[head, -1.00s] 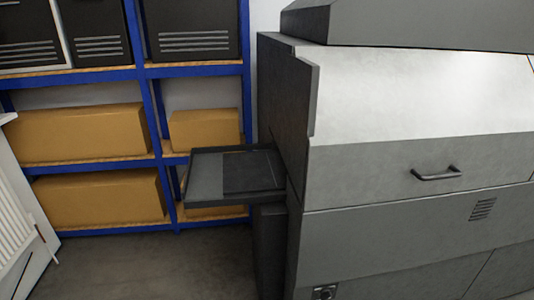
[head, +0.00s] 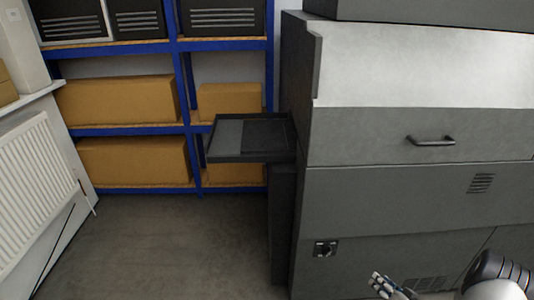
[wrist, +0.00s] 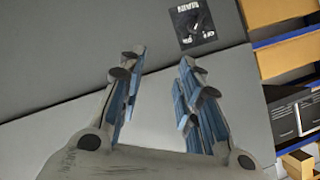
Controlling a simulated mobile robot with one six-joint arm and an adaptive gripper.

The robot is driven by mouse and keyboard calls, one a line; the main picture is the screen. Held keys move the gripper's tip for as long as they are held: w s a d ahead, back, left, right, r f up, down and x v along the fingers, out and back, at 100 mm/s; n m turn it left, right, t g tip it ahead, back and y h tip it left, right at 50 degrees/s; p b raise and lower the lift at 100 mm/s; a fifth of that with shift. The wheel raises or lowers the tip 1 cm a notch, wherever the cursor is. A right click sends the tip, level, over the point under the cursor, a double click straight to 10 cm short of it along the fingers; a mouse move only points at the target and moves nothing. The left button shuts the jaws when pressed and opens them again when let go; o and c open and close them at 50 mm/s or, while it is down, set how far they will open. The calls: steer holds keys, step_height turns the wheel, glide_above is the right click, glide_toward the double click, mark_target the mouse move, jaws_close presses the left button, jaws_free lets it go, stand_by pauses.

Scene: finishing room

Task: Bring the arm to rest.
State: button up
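My gripper (head: 384,284) shows at the bottom right of the head view, in front of the lower panels of a large grey machine (head: 410,185). Part of my arm shows beside it, cut off by the lower right corner. In the wrist view my gripper (wrist: 162,62) has its two blue-padded fingers apart, with nothing between them.
A dark tray (head: 228,133) sticks out from the machine's left side. Behind stands a blue shelving rack (head: 225,43) with brown boxes (head: 135,162) and dark bins. A white radiator (head: 30,170) is at the left. The floor (head: 170,240) between is clear.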

steer(key=w+d+r+n+g+h, duration=0.15)
steer(key=w+r, duration=0.35)
steer(key=r, duration=0.6)
steer(key=s+a+r+g+h, duration=0.1)
steer(key=s+a+r+h, duration=0.15)
steer(key=r, duration=0.95)
steer(key=s+a+r+g+h, duration=0.15)
steer(key=a+r, duration=0.25)
steer(key=r, duration=0.8)
steer(key=s+a+r+g, duration=0.2)
steer(key=s+a+r, duration=0.6)
steer(key=s+a, duration=0.3)
steer(key=s+a+n+y, duration=0.1)
steer(key=s+a, duration=0.4)
steer(key=s, duration=0.4)
steer(key=s+a+n+g+y, duration=0.1)
steer(key=s+a, duration=0.4)
steer(key=s, duration=0.5)
steer(key=shift+n+g+y, duration=0.3)
steer(key=shift+n+y, duration=0.05)
